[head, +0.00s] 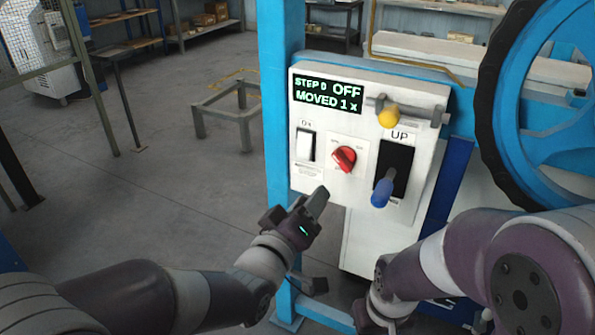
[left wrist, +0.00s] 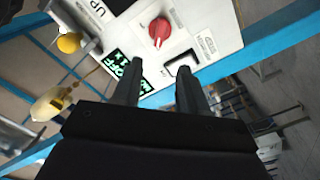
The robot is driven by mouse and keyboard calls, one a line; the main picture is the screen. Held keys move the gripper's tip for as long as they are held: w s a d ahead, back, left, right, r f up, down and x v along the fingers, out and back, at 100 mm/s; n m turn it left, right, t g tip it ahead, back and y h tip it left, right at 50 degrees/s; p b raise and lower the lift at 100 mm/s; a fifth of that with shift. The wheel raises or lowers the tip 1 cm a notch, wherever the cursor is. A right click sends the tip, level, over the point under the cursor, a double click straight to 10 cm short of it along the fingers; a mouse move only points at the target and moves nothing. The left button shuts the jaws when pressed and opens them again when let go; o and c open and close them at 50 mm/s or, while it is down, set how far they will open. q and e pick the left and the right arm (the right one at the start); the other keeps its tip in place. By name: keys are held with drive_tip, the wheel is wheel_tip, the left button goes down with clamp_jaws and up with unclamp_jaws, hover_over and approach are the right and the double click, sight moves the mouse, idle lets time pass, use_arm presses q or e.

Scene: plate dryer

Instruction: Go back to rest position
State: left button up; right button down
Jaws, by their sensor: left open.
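My left gripper (head: 318,200) is in front of the lower left part of the white control panel (head: 318,123). In the left wrist view its two fingers (left wrist: 158,80) are apart with nothing between them, pointing toward the panel. The panel has a display (head: 327,92) reading "STEP 0 OFF MOVED 1 x", a white rocker switch (head: 305,146), a red knob (head: 344,158), a yellow ball knob (head: 389,117) and a blue-handled lever (head: 382,192) under the word "UP". My right arm (head: 450,255) comes in from the right below the panel; its fingertips cannot be made out.
A blue post (head: 277,60) stands left of the panel. A large blue wheel with a black rim (head: 490,100) is at the right. A low metal frame (head: 228,115) stands on the floor behind. The floor (head: 180,190) at the left is mostly clear.

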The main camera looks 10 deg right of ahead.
use_arm(q)
drive_tip(key=s+a+f+m+g+y, duration=0.35)
drive_tip(key=a+f, duration=0.25)
drive_tip(key=f, duration=0.2)
drive_tip(key=s+a+f+m+g+y, duration=0.2)
drive_tip(key=s+a+f+g+y, duration=0.3)
drive_tip(key=f, duration=0.3)
drive_tip(key=s+a+f+n+g+y, duration=0.1)
drive_tip(key=s+a+n+g, duration=0.15)
drive_tip(key=a, duration=0.55)
drive_tip(key=s+a+f+n+g+y, duration=0.1)
drive_tip(key=s+a+f+g, duration=0.2)
drive_tip(key=a, duration=0.5)
wheel_tip(320, 180, up, 24)
drive_tip(key=s+p, duration=0.1)
drive_tip(key=p, duration=2.1)
drive_tip(key=shift+d+m+p, duration=0.2)
drive_tip(key=shift+m+p, duration=0.1)
drive_tip(key=shift+p, duration=0.1)
